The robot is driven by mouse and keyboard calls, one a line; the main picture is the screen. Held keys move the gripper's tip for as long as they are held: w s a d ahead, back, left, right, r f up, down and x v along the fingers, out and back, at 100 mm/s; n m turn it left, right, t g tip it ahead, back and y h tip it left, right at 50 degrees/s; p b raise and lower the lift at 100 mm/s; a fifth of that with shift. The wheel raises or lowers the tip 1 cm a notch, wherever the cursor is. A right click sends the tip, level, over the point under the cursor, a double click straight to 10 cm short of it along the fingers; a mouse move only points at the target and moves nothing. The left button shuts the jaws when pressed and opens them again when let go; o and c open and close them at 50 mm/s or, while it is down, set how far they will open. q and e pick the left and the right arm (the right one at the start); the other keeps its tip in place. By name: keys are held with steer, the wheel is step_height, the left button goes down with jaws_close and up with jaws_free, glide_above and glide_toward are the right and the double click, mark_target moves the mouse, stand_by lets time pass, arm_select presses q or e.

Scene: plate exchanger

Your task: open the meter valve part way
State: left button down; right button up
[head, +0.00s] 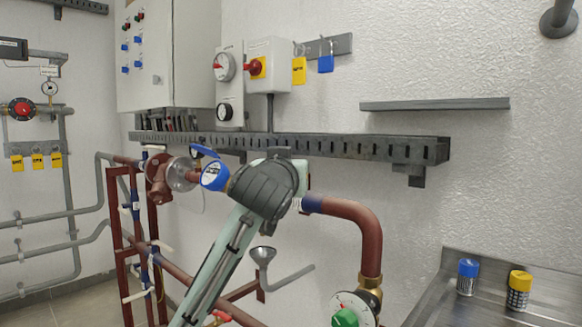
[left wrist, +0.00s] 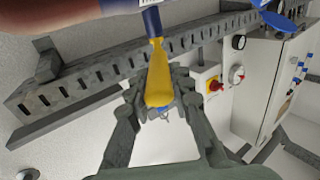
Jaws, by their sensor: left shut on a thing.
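In the left wrist view, my left gripper (left wrist: 158,94) is shut on a yellow handle (left wrist: 158,68), with its fingers on either side. A dark blue sleeve (left wrist: 152,21) joins the handle's upper end, close to a red-brown pipe. In the head view, my left wrist stands in front of the pipe run and hides the fingers and yellow handle. Just left of it is the blue-faced meter (head: 214,176), with a blue lever (head: 204,151) above it. The handle's turn angle is hard to tell. My right gripper is out of view.
A slotted cable tray (head: 340,147) runs along the wall just above the wrist. A steel bench (head: 440,296) holds a blue-capped and a yellow-capped jar.

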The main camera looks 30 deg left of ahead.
arm_select(q)
steer(key=shift+d+f, duration=0.1)
steer(key=c, duration=1.3)
jaws_free()
steer(key=shift+c, duration=0.2)
steer(key=v, duration=0.7)
steer(key=shift+s, duration=0.2)
steer(key=shift+d, duration=0.1)
